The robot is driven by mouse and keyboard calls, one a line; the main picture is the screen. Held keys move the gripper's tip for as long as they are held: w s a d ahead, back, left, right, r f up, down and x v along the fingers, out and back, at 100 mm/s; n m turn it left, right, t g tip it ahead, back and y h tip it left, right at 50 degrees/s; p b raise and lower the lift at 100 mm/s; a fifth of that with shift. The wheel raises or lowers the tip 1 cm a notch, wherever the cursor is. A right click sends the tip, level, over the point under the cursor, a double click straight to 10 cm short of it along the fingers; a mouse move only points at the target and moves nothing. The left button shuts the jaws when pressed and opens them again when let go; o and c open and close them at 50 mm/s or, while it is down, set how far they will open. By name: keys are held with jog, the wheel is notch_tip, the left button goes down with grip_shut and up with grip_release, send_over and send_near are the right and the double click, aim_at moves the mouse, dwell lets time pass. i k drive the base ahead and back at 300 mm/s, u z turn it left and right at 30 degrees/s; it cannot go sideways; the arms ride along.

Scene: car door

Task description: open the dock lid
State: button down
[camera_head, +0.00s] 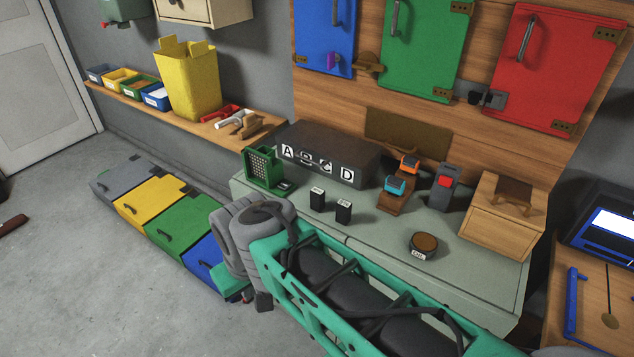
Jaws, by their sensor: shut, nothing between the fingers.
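A long dark grey box (330,150) stands at the back of the green-grey bench and looks like the dock. Its front bears white letter tags, with A, C and D readable and a bar handle (308,160) between them. Its lid appears shut. My arm crosses the foreground, and its grey wrist hangs left of the bench's front edge. My gripper (240,293) shows only in part below the wrist, near the blue floor bin. It is shut and empty, well in front of and below the box, and touches nothing that I can see.
Two black blocks (330,204), a green perforated holder (262,168), a round brown-topped pot (424,244), an orange-and-blue stand (397,190) and a wooden box (503,210) share the bench (380,235). Coloured floor bins (150,200) lie left. Coloured doors (425,50) hang behind.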

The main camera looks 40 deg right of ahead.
aim_at(351, 153)
jog(key=u, duration=0.2)
jog(key=i, duration=0.4)
jog(key=u, duration=1.15)
